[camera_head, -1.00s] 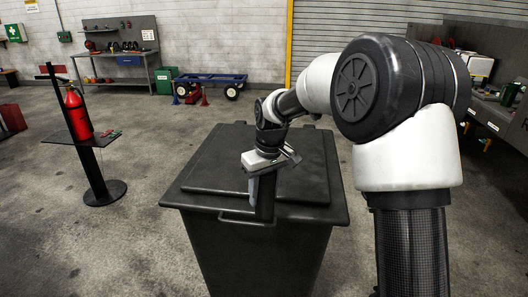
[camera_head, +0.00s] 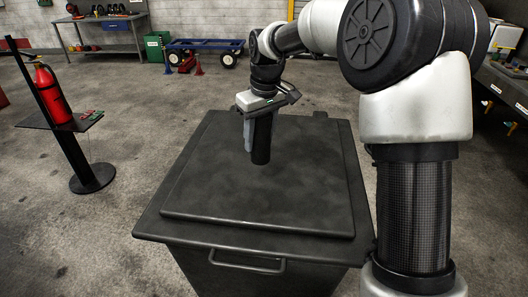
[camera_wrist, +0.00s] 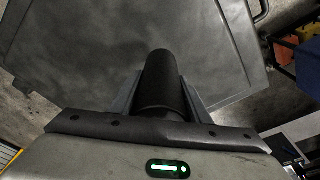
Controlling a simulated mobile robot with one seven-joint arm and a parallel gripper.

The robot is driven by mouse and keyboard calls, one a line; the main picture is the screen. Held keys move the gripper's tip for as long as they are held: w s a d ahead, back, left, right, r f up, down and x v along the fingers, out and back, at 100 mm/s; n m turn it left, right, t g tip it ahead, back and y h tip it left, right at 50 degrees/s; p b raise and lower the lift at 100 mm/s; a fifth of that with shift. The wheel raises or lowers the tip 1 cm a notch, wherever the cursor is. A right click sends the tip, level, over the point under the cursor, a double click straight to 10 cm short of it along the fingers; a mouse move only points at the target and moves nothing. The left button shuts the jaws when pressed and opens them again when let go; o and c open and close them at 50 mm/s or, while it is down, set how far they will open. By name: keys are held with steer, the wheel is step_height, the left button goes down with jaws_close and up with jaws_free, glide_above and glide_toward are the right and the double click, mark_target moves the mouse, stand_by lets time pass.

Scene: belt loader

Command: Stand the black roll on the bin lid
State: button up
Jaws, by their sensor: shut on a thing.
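The black roll (camera_head: 262,141) is upright between the fingers of my gripper (camera_head: 256,138). In the wrist view the roll (camera_wrist: 160,80) shows between the two fingers of my gripper (camera_wrist: 160,92), which are shut on it. The bin lid (camera_head: 240,200) is dark grey and flat, with a raised middle panel. The roll is over the far middle part of the lid. I cannot tell whether its lower end touches the lid or hangs just above it. The lid also fills much of the wrist view (camera_wrist: 85,40).
The bin has a front handle (camera_head: 247,265). A red fire extinguisher (camera_head: 52,95) stands by a small black stand (camera_head: 92,178) at the left. A blue cart (camera_head: 205,46) and a workbench (camera_head: 110,38) are at the back. Most of the lid is clear.

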mark_target(260, 147)
steer(key=f, duration=0.3)
steer(key=shift+s, duration=0.25)
steer(key=shift+w+f, duration=0.1)
steer(key=shift+f, duration=2.8)
steer(key=shift+f, duration=0.2)
steer(key=o, duration=1.3)
steer(key=shift+r, duration=0.1)
